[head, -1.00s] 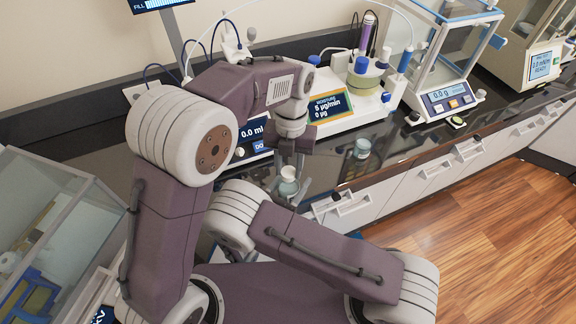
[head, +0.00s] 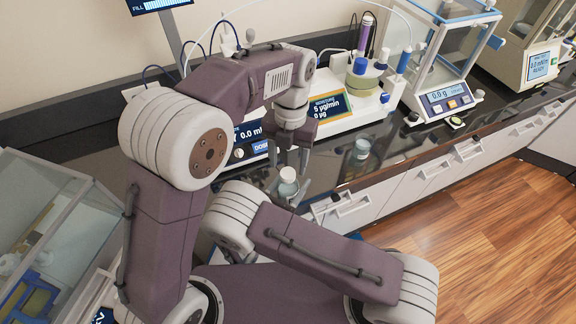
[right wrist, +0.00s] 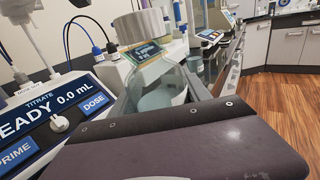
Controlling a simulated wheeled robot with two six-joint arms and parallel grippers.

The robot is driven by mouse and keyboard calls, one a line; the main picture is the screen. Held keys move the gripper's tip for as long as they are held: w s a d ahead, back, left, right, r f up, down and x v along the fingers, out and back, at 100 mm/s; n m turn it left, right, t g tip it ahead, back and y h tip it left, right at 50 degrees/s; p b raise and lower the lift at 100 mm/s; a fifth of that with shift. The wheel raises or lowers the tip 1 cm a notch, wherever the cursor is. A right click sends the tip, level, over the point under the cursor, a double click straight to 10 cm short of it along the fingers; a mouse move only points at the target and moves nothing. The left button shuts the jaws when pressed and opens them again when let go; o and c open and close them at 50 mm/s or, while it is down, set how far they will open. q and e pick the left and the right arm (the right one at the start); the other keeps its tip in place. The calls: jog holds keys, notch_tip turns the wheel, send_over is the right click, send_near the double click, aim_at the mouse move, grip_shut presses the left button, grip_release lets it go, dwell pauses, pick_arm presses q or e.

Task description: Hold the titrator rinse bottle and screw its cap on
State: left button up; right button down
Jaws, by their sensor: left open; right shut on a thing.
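The titrator rinse bottle (head: 288,189) is a small clear bottle, held upright above the dark bench near its front edge. Its pale cap (head: 288,174) sits on top of the neck; it also shows large in the right wrist view (right wrist: 141,27), above the clear bottle body (right wrist: 158,85). Whether the cap is tight cannot be told. My right gripper (head: 287,192) is shut on the bottle's body. My left gripper (head: 292,160) points down over the bottle, its fingers open and apart from the cap.
A titrator with a blue-white panel (head: 252,139) stands just behind the bottle. A small jar (head: 362,148) stands on the bench to the right. A balance (head: 450,98) stands farther right. A glass-sided case (head: 50,225) is at the left. Dark bench right of the jar is clear.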

pick_arm(q)
jog(key=shift+r, duration=0.85)
jog(key=shift+c, duration=0.4)
